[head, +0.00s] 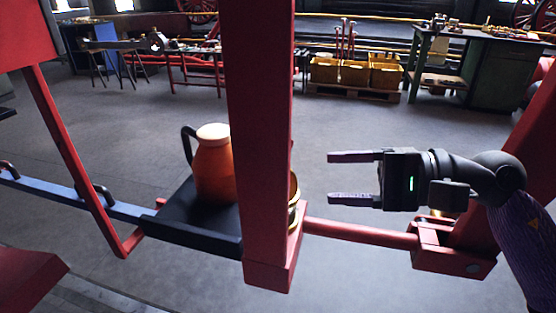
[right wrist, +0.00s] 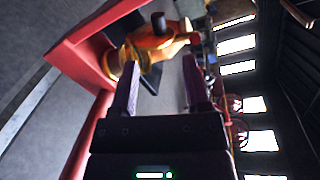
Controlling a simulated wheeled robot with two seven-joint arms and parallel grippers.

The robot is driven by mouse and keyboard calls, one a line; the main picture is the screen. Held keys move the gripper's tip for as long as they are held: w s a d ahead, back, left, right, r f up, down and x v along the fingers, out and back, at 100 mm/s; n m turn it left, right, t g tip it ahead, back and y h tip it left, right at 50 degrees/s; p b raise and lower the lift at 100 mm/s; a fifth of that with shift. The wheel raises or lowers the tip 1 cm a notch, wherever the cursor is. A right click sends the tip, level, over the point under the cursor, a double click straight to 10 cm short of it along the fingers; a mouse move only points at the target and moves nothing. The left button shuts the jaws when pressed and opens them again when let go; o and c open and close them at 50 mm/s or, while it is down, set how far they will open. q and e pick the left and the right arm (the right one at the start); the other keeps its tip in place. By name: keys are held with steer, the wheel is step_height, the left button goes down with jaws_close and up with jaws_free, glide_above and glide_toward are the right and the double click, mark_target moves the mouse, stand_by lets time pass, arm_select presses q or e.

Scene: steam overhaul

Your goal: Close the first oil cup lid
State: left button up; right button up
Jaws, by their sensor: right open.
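My right gripper (head: 332,178) is open and empty, its two fingers pointing left in the head view, to the right of the red upright post. A brass, cup-like part (head: 294,203) shows as a thin strip at the post's right edge, mostly hidden behind it. It is probably an oil cup; its lid cannot be made out. In the right wrist view a blurred yellow-brass part (right wrist: 128,54) shows beyond the left finger of my open gripper (right wrist: 160,72). My fingers touch nothing that I can see. My left gripper is not in view.
An orange jug (head: 214,172) with a black handle stands on a dark tray (head: 190,226) left of the red post (head: 262,120). A red horizontal rod (head: 360,232) runs below my right gripper. Yellow crates (head: 355,73) and a green bench (head: 490,70) stand far back.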

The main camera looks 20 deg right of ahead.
steer(key=x, duration=0.9)
steer(key=shift+s+a+p, duration=0.15)
steer(key=shift+a+p, duration=0.2)
steer(key=shift+p, duration=0.05)
jaws_close()
